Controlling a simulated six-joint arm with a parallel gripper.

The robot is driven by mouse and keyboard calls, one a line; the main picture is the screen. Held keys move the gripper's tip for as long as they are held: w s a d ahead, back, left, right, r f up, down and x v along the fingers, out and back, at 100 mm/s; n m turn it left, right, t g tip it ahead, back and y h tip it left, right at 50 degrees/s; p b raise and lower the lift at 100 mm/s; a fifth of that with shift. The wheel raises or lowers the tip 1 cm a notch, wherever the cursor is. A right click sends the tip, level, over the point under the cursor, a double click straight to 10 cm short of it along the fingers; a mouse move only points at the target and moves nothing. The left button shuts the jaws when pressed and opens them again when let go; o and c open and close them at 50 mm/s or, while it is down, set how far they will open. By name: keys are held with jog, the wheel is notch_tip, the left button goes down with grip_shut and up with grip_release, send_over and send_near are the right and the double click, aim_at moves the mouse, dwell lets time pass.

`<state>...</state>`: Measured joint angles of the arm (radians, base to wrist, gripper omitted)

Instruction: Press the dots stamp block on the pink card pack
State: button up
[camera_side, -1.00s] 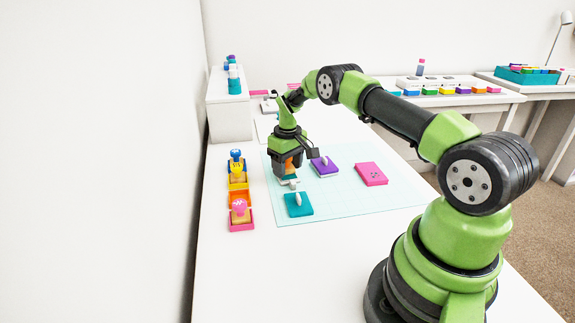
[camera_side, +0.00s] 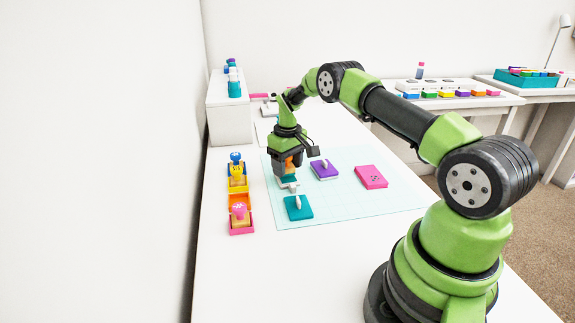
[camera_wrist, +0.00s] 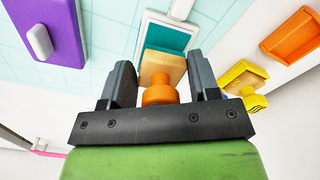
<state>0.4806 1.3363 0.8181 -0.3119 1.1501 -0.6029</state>
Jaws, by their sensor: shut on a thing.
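My gripper (camera_wrist: 160,90) is shut on a stamp block with an orange knob (camera_wrist: 159,95) and a wooden body (camera_wrist: 161,66). It is over the left part of the pale blue mat in the side view. Beyond the block, the wrist view shows a teal surface (camera_wrist: 172,37) in a white frame (camera_wrist: 186,20); I cannot tell whether the block touches it. The stamp's face is hidden.
A purple pack (camera_side: 319,173) and a teal pack (camera_side: 303,214), each with a pale piece on top, lie near my gripper. Left of the mat, an empty orange tray (camera_wrist: 292,36) sits among trays of other stamps (camera_side: 238,173). Mat between the purple and pink packs is bare.

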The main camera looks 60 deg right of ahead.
jog(key=shift+f, duration=0.75)
dwell(0.8)
jog(key=shift+r, duration=0.1)
jog(key=shift+r, duration=0.65)
jog(key=shift+f, duration=0.65)
dwell(0.4)
jog(key=o, duration=0.5)
jog(key=c, duration=0.3)
jog(key=shift+r, duration=3.05)
jog(key=shift+c, duration=0.2)
